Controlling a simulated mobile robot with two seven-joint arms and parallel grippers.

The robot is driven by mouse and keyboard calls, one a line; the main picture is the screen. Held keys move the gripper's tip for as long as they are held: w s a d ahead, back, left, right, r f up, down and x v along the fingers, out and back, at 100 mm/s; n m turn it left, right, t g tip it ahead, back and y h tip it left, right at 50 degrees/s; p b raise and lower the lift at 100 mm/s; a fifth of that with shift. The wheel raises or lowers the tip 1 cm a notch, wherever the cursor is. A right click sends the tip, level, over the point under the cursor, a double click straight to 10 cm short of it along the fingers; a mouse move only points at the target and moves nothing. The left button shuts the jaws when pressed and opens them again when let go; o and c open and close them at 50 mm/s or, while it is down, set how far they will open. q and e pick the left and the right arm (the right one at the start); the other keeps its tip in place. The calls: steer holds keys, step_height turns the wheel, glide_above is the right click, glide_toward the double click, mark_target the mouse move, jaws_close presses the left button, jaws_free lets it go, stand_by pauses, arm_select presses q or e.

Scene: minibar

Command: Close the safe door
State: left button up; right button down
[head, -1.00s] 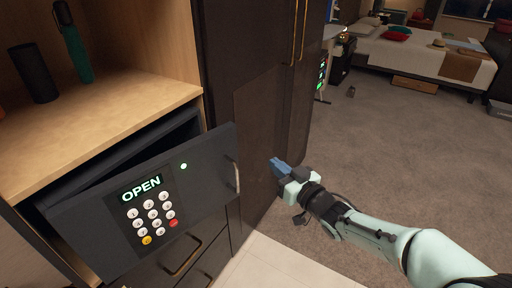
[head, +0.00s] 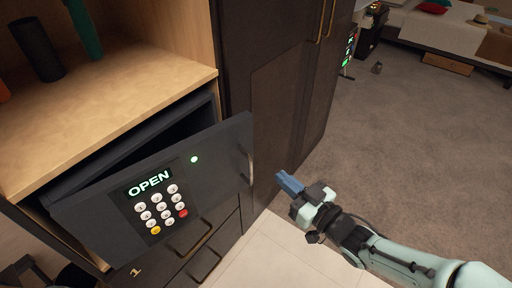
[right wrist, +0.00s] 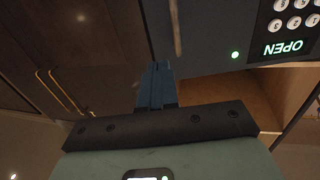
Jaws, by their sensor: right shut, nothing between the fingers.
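The safe door (head: 215,150) is dark grey and stands ajar from the safe body (head: 135,140), with a dark gap showing behind its top edge. Its display (head: 149,183) reads OPEN above a keypad, and a green light is lit. A thin handle (head: 244,163) is at the door's right end. My right gripper (head: 285,182) is shut and empty, to the right of the handle and apart from it in the head view. In the right wrist view the blue fingers (right wrist: 156,85) point toward the door (right wrist: 215,35), near its handle (right wrist: 176,28). My left gripper is not in view.
The safe sits under a wooden shelf (head: 120,95) holding a dark cylinder (head: 37,50) and a green bottle (head: 84,28). A tall dark cabinet (head: 290,90) stands right of the safe, with drawers (head: 205,250) below.

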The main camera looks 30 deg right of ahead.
mark_target(249, 148)
steer(key=w+p, duration=0.1)
steer(key=w, duration=0.2)
steer(key=w+a+p, duration=0.1)
steer(key=w, duration=0.6)
steer(key=shift+w+a+f+p, duration=0.1)
steer(key=shift+a+p, duration=0.2)
steer(key=shift+p, duration=0.1)
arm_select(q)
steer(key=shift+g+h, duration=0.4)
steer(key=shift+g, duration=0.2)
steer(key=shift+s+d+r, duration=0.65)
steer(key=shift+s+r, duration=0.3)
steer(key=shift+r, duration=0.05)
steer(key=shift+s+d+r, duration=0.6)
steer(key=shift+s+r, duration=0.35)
arm_select(e)
steer(key=shift+w+a, duration=0.1)
steer(key=shift+w, duration=0.65)
